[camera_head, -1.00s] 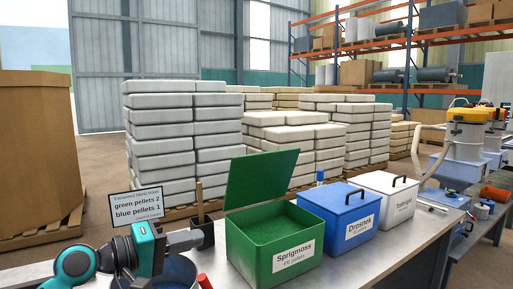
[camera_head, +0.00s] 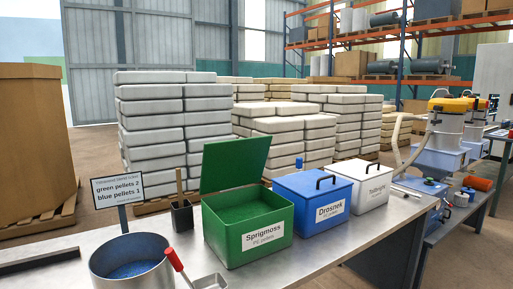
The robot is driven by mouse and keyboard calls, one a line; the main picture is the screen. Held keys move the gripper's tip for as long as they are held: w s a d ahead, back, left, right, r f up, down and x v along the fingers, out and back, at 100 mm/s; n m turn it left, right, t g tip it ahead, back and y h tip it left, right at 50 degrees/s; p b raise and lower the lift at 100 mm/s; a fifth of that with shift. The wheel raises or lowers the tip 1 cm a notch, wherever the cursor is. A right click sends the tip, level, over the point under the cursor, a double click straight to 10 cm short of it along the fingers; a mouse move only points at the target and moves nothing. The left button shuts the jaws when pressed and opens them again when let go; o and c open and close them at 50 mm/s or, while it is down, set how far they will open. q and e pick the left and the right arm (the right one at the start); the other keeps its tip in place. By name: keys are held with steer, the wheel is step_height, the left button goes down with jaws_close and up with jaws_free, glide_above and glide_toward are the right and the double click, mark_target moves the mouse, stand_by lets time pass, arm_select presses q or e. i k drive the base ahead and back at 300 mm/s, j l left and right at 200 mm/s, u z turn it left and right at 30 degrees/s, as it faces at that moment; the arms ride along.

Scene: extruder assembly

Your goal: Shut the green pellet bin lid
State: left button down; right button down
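The green pellet bin (camera_head: 258,241), labelled Sprigmoss, stands on the metal bench. Its green lid (camera_head: 234,163) is up, tilted open at the back edge, and green pellets (camera_head: 246,212) show inside. Neither of my grippers shows in the head view at this moment.
A blue bin (camera_head: 327,203) and a white bin (camera_head: 371,187), both with lids down, stand to the right of the green bin. A metal pot (camera_head: 131,262) with blue contents, a scoop with a red handle (camera_head: 174,259), a black holder (camera_head: 182,216) and a sign (camera_head: 118,189) are at left.

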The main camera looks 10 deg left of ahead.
mark_target(227, 165)
steer(key=i+l+z, duration=0.3)
steer(key=i+l, duration=0.35)
steer(key=i, duration=0.05)
